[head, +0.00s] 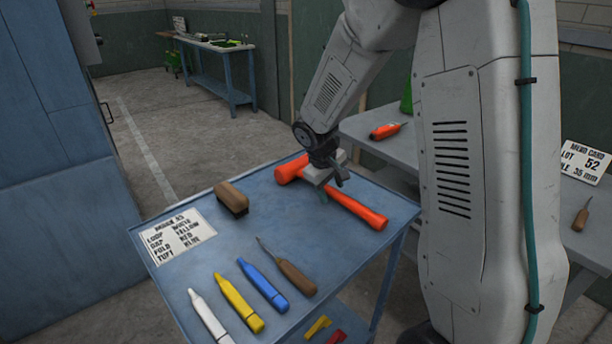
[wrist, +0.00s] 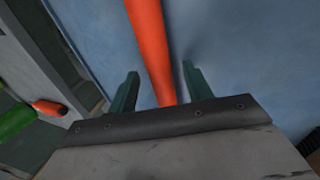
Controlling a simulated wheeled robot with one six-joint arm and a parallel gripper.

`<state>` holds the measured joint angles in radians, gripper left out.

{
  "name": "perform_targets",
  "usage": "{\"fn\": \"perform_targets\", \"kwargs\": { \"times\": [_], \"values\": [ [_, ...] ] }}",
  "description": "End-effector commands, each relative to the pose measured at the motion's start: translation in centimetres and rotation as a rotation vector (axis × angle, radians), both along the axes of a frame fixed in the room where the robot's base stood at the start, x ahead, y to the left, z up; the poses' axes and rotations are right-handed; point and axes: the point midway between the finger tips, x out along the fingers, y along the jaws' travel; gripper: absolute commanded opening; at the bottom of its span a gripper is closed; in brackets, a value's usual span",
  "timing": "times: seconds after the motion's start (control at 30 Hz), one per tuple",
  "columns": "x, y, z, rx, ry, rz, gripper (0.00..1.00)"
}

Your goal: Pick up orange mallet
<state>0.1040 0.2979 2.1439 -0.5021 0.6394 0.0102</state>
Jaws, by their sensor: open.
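The orange mallet (head: 353,207) lies flat on the blue cart top (head: 165,275), its head at the upper left and its handle running to the lower right. My gripper (head: 333,184) is over the middle of its handle in the head view and hides part of it. In the wrist view the mallet's orange handle (wrist: 150,45) runs between the two open fingers of my gripper (wrist: 160,85). The fingers stand apart on either side of it, with a gap to each. Whether the fingertips reach the cart top I cannot tell.
On the cart lie a brown brush (head: 231,199), a printed card (head: 176,238), a wooden-handled pick (head: 292,275), and blue (head: 262,283), yellow (head: 238,308) and white (head: 211,318) markers. A grey bench (head: 362,130) behind holds an orange-red tool (head: 387,131).

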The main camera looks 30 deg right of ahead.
Motion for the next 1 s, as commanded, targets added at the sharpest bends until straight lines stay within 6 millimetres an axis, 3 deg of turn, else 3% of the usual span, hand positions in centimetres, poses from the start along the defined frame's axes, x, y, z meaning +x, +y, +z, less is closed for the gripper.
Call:
{"fn": "perform_targets", "kwargs": {
  "times": [0.17, 0.37, 0.77, 1.0],
  "values": [
    [0.0, 0.0, 0.0, 0.0, 0.0, 0.0, 0.5],
    [0.0, 0.0, 0.0, 0.0, 0.0, 0.0, 0.0],
    [0.1, 0.0, 0.4, 0.0, -0.004, 0.0, 0.0],
    [0.1, 0.0, 2.4, 0.0, -0.007, 0.0, 0.0]
  ]
}}
